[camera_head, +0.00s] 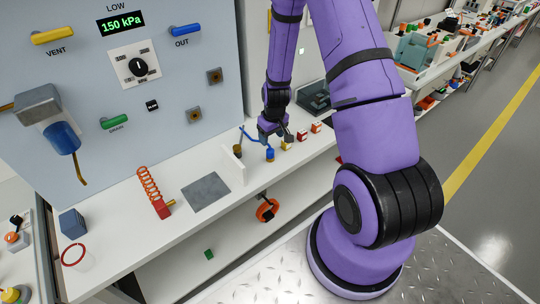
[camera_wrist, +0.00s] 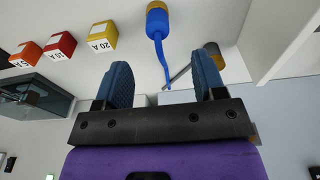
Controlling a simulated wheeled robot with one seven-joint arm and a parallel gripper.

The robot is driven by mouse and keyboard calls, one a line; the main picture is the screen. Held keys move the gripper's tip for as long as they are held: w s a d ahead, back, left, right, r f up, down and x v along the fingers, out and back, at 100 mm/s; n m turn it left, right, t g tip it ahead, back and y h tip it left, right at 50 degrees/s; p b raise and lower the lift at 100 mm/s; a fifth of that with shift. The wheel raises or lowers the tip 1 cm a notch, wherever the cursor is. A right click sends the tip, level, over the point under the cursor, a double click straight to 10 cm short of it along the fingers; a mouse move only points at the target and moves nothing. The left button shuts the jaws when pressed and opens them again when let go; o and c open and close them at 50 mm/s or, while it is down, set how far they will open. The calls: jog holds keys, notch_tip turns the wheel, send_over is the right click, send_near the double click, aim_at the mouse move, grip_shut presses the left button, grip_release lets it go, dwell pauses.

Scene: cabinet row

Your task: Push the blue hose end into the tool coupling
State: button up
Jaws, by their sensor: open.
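The blue hose end (camera_head: 270,155), a blue sleeve with a brass-coloured tip, is on the white bench near the front edge. In the wrist view, the hose end (camera_wrist: 156,22) shows beyond my fingers, and its thin blue hose runs back between them in the picture. My gripper (camera_head: 273,134) is open and close above this spot; its two blue-padded fingers (camera_wrist: 164,72) hold nothing visible. A brass-coloured cylinder (camera_wrist: 213,54) with a grey rod is beside the right finger; it also shows in the head view (camera_head: 238,150). I cannot tell whether it is the tool coupling.
A white upright divider (camera_head: 233,163) stands left of the hose. Yellow (camera_head: 287,146), red (camera_head: 302,135) and orange (camera_head: 316,127) fuse blocks stand to its right. A red piece with an orange coil (camera_head: 160,206) and a grey mat (camera_head: 206,191) lie further left. The blue-grey panel (camera_head: 90,80) rises behind.

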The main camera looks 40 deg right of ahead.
aim_at(270, 150)
jog(key=shift+w+f, duration=0.2)
jog(key=shift+f, duration=1.2)
jog(key=shift+w+f, duration=0.15)
jog(key=shift+f, duration=1.25)
jog(key=shift+w+d+f, duration=0.1)
jog(key=shift+w+f, duration=0.05)
jog(key=shift+f, duration=1.15)
jog(key=shift+w+d+f, duration=0.1)
jog(key=shift+w+f, duration=0.05)
jog(key=shift+f, duration=1.15)
jog(key=c, duration=1)
